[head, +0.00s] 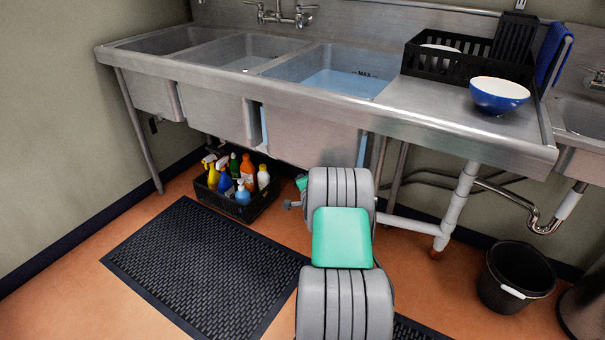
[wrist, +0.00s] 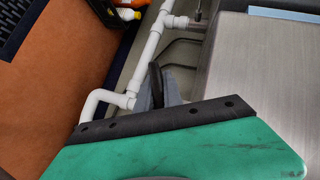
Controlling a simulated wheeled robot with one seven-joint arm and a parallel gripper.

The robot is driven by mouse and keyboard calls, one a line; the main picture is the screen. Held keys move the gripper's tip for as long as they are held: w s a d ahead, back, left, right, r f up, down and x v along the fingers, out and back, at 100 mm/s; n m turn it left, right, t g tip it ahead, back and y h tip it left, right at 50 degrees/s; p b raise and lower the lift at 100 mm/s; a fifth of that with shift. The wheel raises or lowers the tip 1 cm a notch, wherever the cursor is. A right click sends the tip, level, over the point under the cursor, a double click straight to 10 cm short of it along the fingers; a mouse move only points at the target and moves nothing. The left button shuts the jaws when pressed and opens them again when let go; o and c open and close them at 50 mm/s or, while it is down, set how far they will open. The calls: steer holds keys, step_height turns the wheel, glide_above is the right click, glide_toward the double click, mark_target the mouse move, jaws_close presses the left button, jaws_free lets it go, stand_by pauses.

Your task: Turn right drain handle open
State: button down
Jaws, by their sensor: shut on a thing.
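My gripper (wrist: 158,90) is in the wrist view, with its grey fingers shut on a dark upright piece, which appears to be the right drain handle (wrist: 156,76). Only a short part of the handle shows between the fingers. White drain pipes (wrist: 151,48) run just behind it. In the head view, my grey and green arm reaches under the front of the right basin and hides much of the space below. The handle cannot be made out there. The right basin (head: 272,70) holds bluish water with a MAX mark on its back wall.
A black crate (head: 241,208) of several cleaning bottles stands under the sink, left of my arm. A black mat (head: 205,265) lies on the floor. White pipe (head: 456,205) and a black bucket (head: 515,277) are at right. A blue bowl (head: 498,96) sits on the drainboard.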

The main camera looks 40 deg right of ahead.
steer(key=shift+s+d+f+n+g+h+p, duration=0.15)
steer(key=shift+n+g+p, duration=0.4)
steer(key=shift+g, duration=0.45)
steer(key=shift+s+a+f+n+g+h+p, duration=0.1)
steer(key=shift+f+n+g+p, duration=0.15)
steer(key=shift+n+g, duration=0.6)
steer(key=shift+s+d+f+n+g+h+p, duration=0.15)
steer(key=shift+n+g+p, duration=0.35)
steer(key=shift+g, duration=0.65)
steer(key=c, duration=1.5)
jaws_free()
steer(key=shift+s+r, duration=0.1)
steer(key=shift+r, duration=0.05)
